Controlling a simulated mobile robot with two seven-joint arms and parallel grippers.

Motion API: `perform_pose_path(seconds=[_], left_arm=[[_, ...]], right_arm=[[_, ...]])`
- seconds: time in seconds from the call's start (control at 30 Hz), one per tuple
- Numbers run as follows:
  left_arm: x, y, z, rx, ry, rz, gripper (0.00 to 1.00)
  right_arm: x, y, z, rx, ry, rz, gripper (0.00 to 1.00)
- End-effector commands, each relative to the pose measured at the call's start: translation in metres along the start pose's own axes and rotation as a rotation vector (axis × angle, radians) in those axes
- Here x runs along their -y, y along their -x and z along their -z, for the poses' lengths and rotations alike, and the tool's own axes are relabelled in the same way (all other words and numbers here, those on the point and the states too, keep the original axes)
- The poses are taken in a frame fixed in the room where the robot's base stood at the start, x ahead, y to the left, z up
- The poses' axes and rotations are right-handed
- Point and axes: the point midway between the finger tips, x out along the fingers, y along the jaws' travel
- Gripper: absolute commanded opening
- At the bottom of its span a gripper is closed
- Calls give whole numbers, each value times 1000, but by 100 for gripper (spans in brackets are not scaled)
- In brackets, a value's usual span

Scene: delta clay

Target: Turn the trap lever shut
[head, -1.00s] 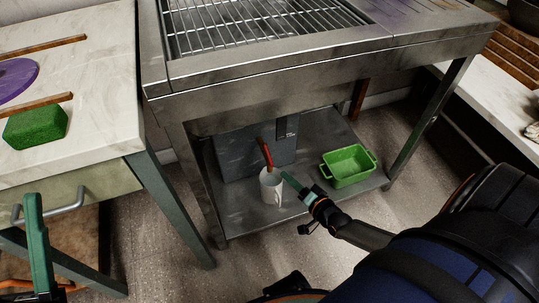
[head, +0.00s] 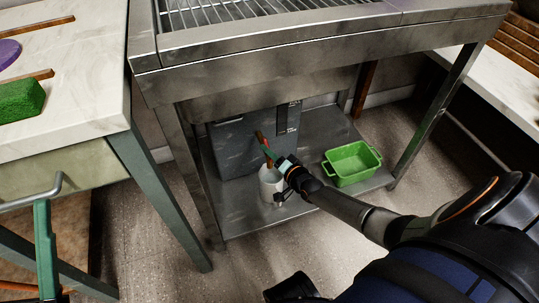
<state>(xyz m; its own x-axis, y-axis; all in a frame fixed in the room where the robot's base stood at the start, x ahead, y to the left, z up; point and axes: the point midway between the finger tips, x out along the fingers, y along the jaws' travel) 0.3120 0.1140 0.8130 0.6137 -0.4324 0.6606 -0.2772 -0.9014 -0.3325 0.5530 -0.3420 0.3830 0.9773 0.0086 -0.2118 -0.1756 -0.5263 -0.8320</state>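The trap lever (head: 260,137), orange-red, sticks out from the front of a grey box (head: 235,148) on the lower shelf under the steel sink table. My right gripper (head: 268,151) has its green fingers at the lever and overlaps its lower part. I cannot tell whether they touch or have closed on it. A white mug (head: 267,190) stands below the lever, partly hidden by my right gripper.
A green tub (head: 352,163) stands on the shelf (head: 245,222) right of the mug. The steel table's legs and front edge (head: 300,50) frame the space around the box. A pale counter (head: 95,110) with a green sponge (head: 22,100) is on the left.

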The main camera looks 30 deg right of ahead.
Motion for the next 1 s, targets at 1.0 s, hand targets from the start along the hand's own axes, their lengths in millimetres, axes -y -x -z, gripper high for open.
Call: perform_pose_path(seconds=[1.0], left_arm=[[0, 0, 0, 0, 3, 1, 50]], right_arm=[[0, 0, 0, 0, 1, 0, 0]])
